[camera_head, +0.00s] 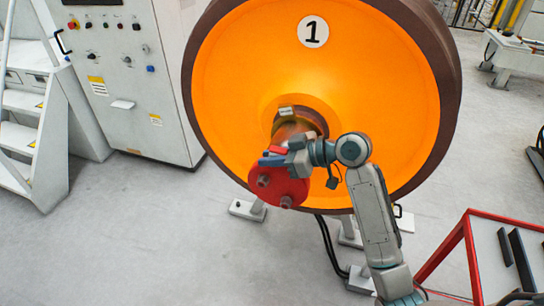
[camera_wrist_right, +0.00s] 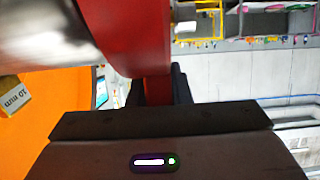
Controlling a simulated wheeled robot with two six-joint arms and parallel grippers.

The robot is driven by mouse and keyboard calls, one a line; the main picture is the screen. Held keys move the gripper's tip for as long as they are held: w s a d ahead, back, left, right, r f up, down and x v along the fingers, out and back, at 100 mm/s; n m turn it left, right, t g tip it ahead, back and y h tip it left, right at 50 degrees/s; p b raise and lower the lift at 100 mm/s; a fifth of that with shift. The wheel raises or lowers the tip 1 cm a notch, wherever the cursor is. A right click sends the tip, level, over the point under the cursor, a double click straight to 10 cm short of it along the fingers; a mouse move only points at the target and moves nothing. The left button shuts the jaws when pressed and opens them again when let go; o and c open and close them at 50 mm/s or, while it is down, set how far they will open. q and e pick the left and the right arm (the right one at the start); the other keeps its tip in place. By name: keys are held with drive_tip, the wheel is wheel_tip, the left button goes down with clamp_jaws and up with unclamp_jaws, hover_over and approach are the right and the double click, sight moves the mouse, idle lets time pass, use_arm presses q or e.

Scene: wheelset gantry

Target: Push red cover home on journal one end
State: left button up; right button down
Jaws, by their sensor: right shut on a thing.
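The red cover (camera_head: 280,190) is a round red disc with bosses on its face, in front of the hub of the orange wheel marked 1 (camera_head: 340,80). My right gripper (camera_head: 274,158) is shut on the red cover's upper edge. In the right wrist view, the red cover (camera_wrist_right: 128,35) runs down between the dark fingers (camera_wrist_right: 160,90). A shiny metal cylinder (camera_wrist_right: 40,30), apparently the journal, comes up to the cover from the left. Whether the cover sits around or against the journal end is hidden. My left gripper is not in view.
A small tag (camera_head: 287,110) sits by the hub; a "10 mm" label (camera_wrist_right: 13,95) shows in the wrist view. A grey control cabinet (camera_head: 125,75) and white steps (camera_head: 30,120) stand left. A red-framed table (camera_head: 468,235) stands lower right. The floor at lower left is clear.

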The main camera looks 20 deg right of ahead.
drive_tip(key=shift+w+d+b, duration=0.15)
drive_tip(key=shift+w+d, duration=0.35)
drive_tip(key=shift+w, duration=0.25)
drive_tip(key=shift+w+d+b, duration=0.15)
drive_tip(key=shift+w+d, duration=0.3)
drive_tip(key=shift+w, duration=0.25)
drive_tip(key=c, duration=1.3)
unclamp_jaws()
drive_tip(key=shift+o, duration=0.2)
drive_tip(key=shift+s+d, duration=0.1)
drive_tip(key=shift+s+d, duration=0.1)
drive_tip(key=shift+d, duration=0.15)
drive_tip(key=b+v, duration=0.3)
drive_tip(key=v, duration=0.7)
drive_tip(key=shift+r+b, duration=0.15)
drive_tip(key=shift+b, duration=0.15)
drive_tip(key=shift+a, duration=0.1)
